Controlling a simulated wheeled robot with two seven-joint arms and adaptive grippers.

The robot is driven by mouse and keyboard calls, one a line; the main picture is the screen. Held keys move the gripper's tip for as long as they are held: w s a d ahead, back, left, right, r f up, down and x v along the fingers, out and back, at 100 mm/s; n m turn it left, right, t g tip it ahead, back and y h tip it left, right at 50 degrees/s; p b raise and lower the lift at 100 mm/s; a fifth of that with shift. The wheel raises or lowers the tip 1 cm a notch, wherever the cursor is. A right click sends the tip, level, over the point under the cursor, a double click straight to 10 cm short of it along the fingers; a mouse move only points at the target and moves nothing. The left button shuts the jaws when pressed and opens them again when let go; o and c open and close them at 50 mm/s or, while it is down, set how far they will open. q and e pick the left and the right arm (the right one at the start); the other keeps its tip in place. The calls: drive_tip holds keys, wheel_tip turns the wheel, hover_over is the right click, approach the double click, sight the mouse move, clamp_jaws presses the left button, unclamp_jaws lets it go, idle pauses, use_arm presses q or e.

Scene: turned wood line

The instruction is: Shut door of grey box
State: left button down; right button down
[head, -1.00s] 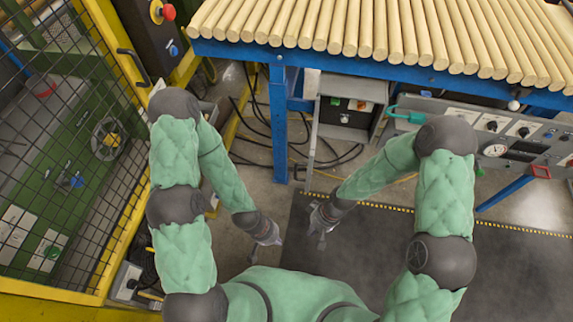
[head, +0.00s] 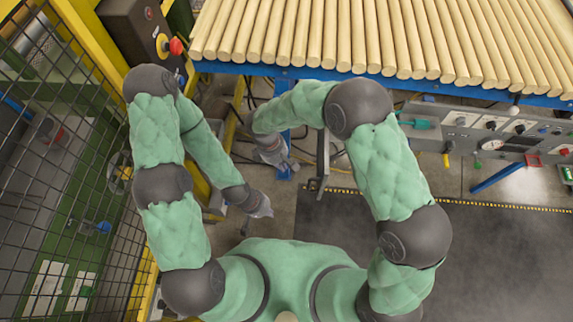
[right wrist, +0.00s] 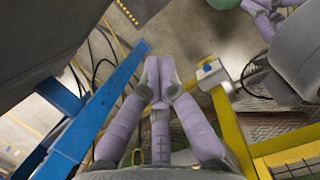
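The grey box stands under the blue table, mostly hidden behind my right arm in the head view. Its door (head: 322,160) shows nearly edge-on as a thin grey plate, swung open toward me. My right gripper (head: 281,161) is left of the door, by the blue table leg, apart from the door's visible edge. In the right wrist view its fingertips (right wrist: 159,62) are together with nothing seen between them. My left gripper (head: 262,208) hangs lower, near the yellow frame; its fingers are too small to judge.
Wooden rods lie on the blue table (head: 300,73) above. A blue table leg (right wrist: 95,120) runs close beside my right gripper. A grey control panel (head: 470,120) is at right. A dark mat (head: 480,250) covers the floor.

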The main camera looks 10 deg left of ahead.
drive_tip(key=s+d+f+b, duration=0.1)
drive_tip(key=d+f+b, duration=0.2)
drive_tip(key=d+f, duration=0.3)
drive_tip(key=shift+b+x, duration=0.3)
drive_tip(key=shift+x, duration=1.5)
drive_tip(key=shift+s+a, duration=0.1)
